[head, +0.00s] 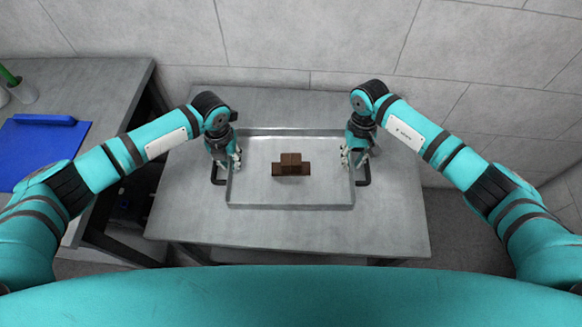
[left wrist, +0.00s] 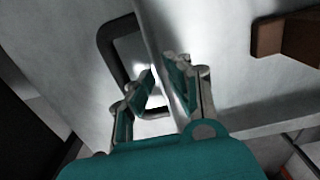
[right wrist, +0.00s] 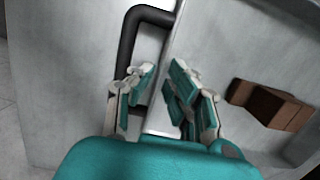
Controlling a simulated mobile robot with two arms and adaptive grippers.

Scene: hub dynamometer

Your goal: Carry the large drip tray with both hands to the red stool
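The large drip tray (head: 250,199) is a shallow metal tray lying flat on a grey metal table, with a dark handle on each short side. A brown stepped block (head: 291,166) lies inside it. My left gripper (head: 236,160) is at the left side, fingers apart, by the dark left handle (left wrist: 106,48) and the tray wall. My right gripper (head: 346,158) is at the right side, fingers apart, with the wall between them and the dark right handle (right wrist: 127,42) beside. Contact is unclear at both. I cannot identify the red stool in any view.
The grey table (head: 400,215) has bare room around the tray. Left of it, another bench carries a blue tray (head: 40,150) and a grey cup with a green item (head: 22,90). A tiled wall (head: 300,40) stands close behind.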

